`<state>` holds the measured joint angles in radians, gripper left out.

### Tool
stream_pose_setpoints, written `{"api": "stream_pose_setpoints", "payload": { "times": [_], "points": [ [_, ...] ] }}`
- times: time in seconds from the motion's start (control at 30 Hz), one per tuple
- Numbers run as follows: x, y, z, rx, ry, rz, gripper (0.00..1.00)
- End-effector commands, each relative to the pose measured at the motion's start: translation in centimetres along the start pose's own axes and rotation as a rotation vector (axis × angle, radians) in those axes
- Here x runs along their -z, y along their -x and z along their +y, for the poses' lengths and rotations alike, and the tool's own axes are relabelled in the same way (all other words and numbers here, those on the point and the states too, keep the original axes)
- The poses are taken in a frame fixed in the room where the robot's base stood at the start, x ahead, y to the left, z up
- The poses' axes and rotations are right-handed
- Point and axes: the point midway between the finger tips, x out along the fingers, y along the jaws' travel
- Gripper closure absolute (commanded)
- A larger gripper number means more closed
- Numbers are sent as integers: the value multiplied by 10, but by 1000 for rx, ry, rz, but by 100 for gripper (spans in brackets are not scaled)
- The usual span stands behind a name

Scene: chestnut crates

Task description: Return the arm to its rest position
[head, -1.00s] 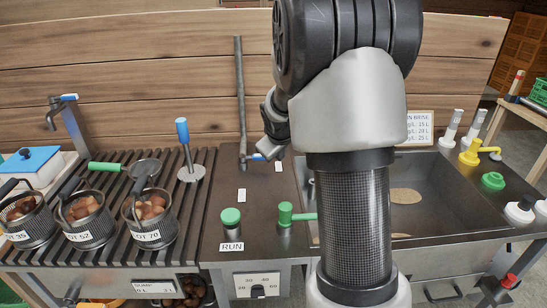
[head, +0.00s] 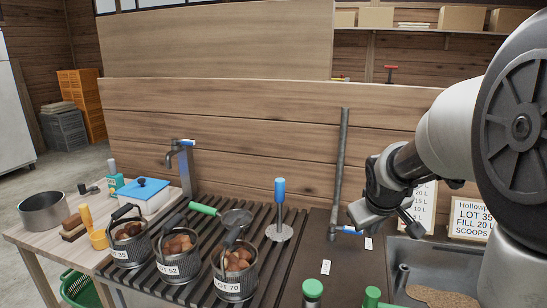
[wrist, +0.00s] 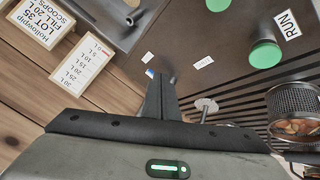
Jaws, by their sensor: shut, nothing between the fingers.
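My gripper (head: 412,228) is raised at the right of the head view, beside the upright grey pipe and in front of the white signs. In the wrist view its two dark fingers (wrist: 160,95) are together with nothing between them. It touches none of the things around it as far as I can see. My arm fills the right edge of the head view and hides part of the sink.
Several mesh baskets of chestnuts, including LOT 70 (head: 235,286), stand on the slatted rack (head: 190,292). The sink (head: 405,268) lies below my gripper. A side table (head: 52,236) is at left.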

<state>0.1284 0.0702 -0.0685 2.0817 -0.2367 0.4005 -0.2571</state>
Motion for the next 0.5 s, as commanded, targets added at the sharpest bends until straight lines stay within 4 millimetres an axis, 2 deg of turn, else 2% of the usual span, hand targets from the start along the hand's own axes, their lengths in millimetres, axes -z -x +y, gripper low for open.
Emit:
{"api": "stream_pose_setpoints", "payload": {
  "times": [0.03, 0.1, 0.2, 0.3, 0.5],
  "points": [
    [-6, 33, -12, 15, -35, 11, 100],
    [-22, 70, -31, 44, -88, 5, 100],
    [-48, 112, -58, 86, -152, -6, 100],
    [-72, 142, -79, 120, -198, -15, 100],
    [-112, 179, -111, 174, -260, -31, 100]
  ]
}}
